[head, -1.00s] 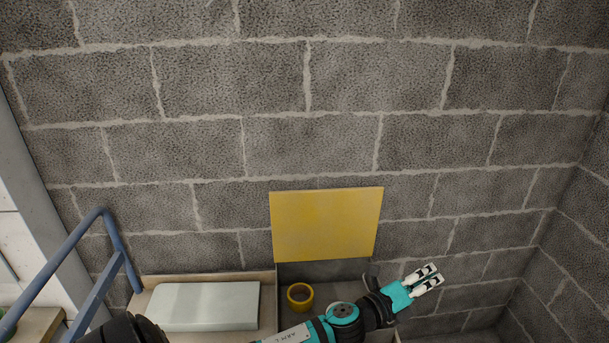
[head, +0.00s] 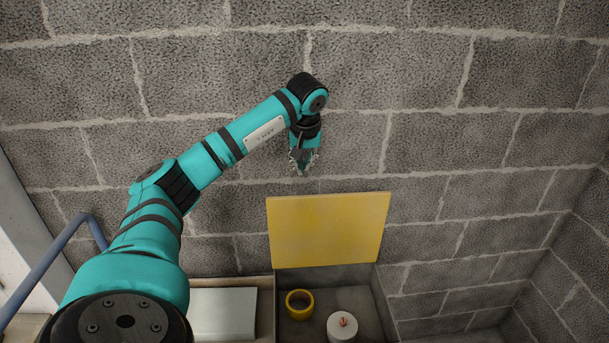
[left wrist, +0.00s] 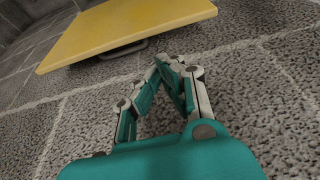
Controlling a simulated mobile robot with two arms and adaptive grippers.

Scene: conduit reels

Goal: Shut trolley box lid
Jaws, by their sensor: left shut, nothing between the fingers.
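The yellow lid (head: 328,230) of the trolley box stands open and upright in the head view, along the back of the grey box (head: 352,275). In the left wrist view the lid (left wrist: 125,28) shows at the top, with a dark handle (left wrist: 122,50) at its edge. My left gripper (head: 303,172) is shut and empty. It points down, above the lid's top edge and apart from it, in front of the block wall. Its fingers also show in the left wrist view (left wrist: 168,62). My right gripper is in neither view.
Inside the box lie a yellow ring (head: 299,304) and a white round thing with a red top (head: 342,326). A pale flat case (head: 222,313) lies left of the box. A blue rail (head: 50,262) stands at the left. The block wall (head: 440,150) is close behind.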

